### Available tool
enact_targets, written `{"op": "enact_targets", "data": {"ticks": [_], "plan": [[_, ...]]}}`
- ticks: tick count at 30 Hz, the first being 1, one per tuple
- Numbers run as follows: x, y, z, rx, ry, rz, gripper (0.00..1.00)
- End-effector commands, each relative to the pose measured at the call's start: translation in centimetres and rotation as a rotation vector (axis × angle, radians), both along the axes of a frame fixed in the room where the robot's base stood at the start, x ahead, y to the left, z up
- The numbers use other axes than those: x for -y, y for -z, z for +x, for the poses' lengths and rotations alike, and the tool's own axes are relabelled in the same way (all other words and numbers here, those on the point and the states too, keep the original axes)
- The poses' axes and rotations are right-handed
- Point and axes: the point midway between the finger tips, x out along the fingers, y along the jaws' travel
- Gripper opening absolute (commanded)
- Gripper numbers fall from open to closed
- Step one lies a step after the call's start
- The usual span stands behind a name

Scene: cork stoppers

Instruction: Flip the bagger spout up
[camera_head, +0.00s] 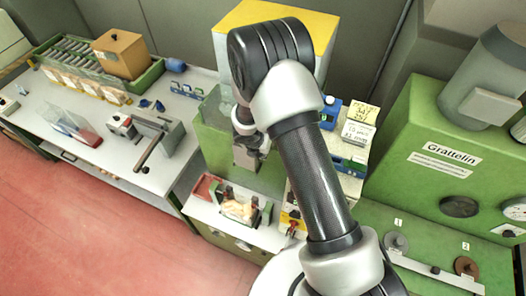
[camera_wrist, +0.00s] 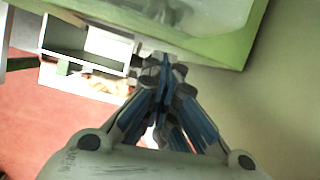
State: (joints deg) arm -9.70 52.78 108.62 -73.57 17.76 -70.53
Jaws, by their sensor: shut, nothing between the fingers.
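The bagger is a green machine (camera_head: 212,140) with a yellow-topped box behind my arm. A grey spout-like piece (camera_head: 245,158) shows on its front, just below my gripper (camera_head: 262,143); I cannot tell its exact tilt. In the wrist view my gripper (camera_wrist: 163,68) has its blue-padded fingers together and empty, close under a green frame (camera_wrist: 235,50) with a clear panel. The fingertips hide what lies right behind them, so I cannot tell whether they touch the spout. My arm covers much of the bagger in the head view.
A bag of corks (camera_head: 238,208) sits in a holder below the bagger. A left bench (camera_head: 100,165) holds a sealer (camera_head: 148,135), a cardboard box (camera_head: 121,53) and trays. A green Grattelin machine (camera_head: 440,150) stands at right. Red floor (camera_head: 90,230) is clear at front left.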

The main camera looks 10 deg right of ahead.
Motion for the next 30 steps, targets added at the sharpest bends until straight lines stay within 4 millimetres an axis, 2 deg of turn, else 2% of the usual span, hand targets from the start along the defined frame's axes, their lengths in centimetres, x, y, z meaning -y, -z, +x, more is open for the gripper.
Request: {"op": "enact_targets", "data": {"ticks": [5, 8, 18, 21, 25, 30], "plan": [[-0.1, -0.4, 0.0, 0.001, 0.001, 0.0, 0.0], [-0.4, -1.5, -0.3, 0.003, 0.0, 0.0, 0.0], [-2.2, -8.0, -2.2, 0.006, -0.001, 0.001, 0.0], [-2.6, -9.5, -2.7, 0.003, -0.001, 0.0, 0.0], [-2.9, -10.7, -3.1, 0.002, 0.0, 0.0, 0.0], [-3.1, -11.2, -3.3, 0.0, 0.0, 0.0, 0.0]]}}
